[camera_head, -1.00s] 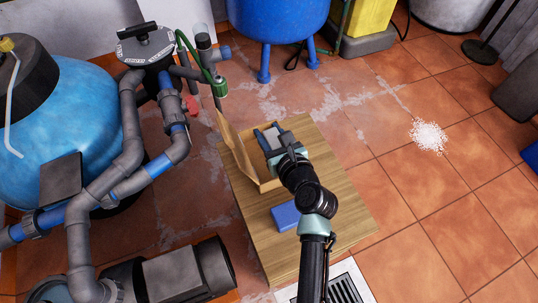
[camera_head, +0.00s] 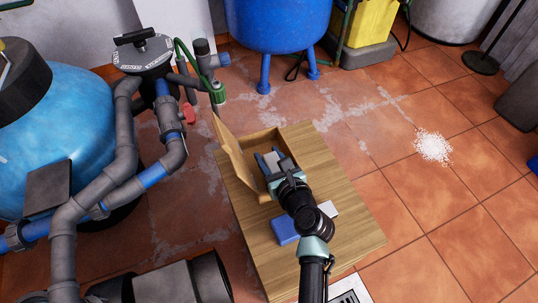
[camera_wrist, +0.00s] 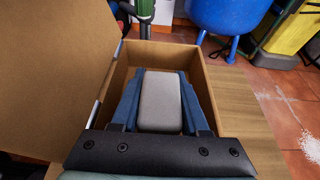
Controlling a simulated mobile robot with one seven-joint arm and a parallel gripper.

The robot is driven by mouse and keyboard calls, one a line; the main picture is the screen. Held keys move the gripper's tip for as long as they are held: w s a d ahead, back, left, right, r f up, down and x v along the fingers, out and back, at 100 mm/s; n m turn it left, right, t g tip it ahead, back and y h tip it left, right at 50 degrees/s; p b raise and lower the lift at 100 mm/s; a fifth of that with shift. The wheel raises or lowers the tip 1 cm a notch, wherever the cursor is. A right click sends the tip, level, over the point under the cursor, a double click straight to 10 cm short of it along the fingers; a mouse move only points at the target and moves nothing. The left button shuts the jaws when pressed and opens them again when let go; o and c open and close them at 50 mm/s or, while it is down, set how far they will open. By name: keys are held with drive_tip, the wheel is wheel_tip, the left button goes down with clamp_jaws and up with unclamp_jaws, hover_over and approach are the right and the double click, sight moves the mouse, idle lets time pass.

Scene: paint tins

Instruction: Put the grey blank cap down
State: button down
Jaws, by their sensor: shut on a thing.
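My gripper (camera_head: 268,157) is over the open cardboard box on the wooden table. In the wrist view its two blue fingers (camera_wrist: 160,95) are shut on the grey blank cap (camera_wrist: 160,103), a smooth grey block with rounded edges. The cap is inside the outline of the box walls in that view. I cannot tell whether it touches the box floor. In the head view the cap is mostly hidden by the gripper.
The cardboard box (camera_head: 268,137) has its lid flap (camera_head: 232,155) raised on the left. A blue box (camera_head: 284,226) and a small white piece (camera_head: 329,209) lie on the wooden table (camera_head: 350,235) nearer me. The table's right side is clear.

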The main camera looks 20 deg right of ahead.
drive_tip(key=shift+f, duration=0.3)
drive_tip(key=shift+c, duration=2.1)
unclamp_jaws()
drive_tip(key=shift+r, duration=0.15)
drive_tip(key=shift+r, duration=0.35)
drive_tip(key=p+v, duration=0.5)
drive_tip(key=v, duration=0.7)
drive_tip(key=shift+r, duration=0.15)
